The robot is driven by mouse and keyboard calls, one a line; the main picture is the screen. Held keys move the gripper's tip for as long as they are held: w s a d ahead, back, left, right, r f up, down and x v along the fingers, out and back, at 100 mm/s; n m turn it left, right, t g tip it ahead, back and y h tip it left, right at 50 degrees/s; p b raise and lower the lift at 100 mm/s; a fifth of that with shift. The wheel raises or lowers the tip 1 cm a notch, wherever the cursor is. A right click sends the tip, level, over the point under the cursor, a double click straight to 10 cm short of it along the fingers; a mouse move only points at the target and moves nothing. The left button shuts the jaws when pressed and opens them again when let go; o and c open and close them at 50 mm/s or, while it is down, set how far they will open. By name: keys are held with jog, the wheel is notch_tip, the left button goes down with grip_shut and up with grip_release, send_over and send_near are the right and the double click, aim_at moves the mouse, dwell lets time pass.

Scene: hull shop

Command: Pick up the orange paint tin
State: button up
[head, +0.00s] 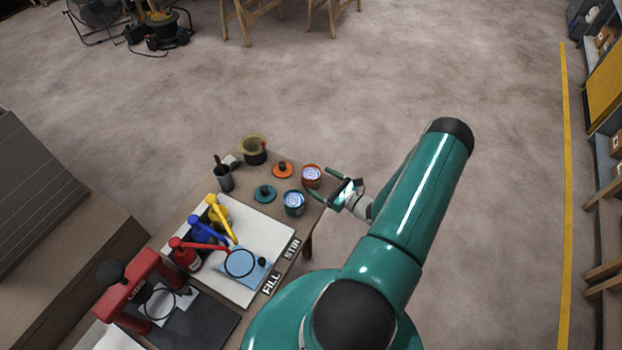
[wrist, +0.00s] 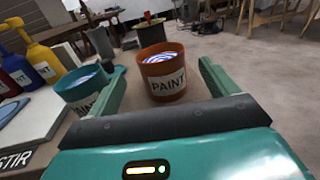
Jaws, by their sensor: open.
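The orange paint tin (head: 311,177) stands upright and open at the right edge of the table in the head view. In the wrist view the orange tin (wrist: 163,75) shows its "PAINT" label and a blue-and-white swirl inside. My gripper (head: 334,186) is open just right of the tin. In the wrist view my gripper's fingers (wrist: 162,80) point toward the tin, which appears between and beyond them; I cannot tell whether they touch it. A teal paint tin (head: 294,204) stands close by, just outside the left finger in the wrist view.
An orange lid (head: 283,170) and a teal lid (head: 264,193) lie near the tins. A dark cup (head: 224,179) and an olive pot (head: 253,150) stand behind. Red, blue and yellow pump bottles (head: 222,219) stand on a white board (head: 262,223).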

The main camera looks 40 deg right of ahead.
aim_at(304, 170)
jog(key=w, duration=0.5)
jog(key=shift+w+a+f, duration=0.1)
jog(key=shift+w+a, duration=0.1)
jog(key=shift+a, duration=0.15)
jog(key=c, duration=1.2)
jog(key=shift+c, duration=0.2)
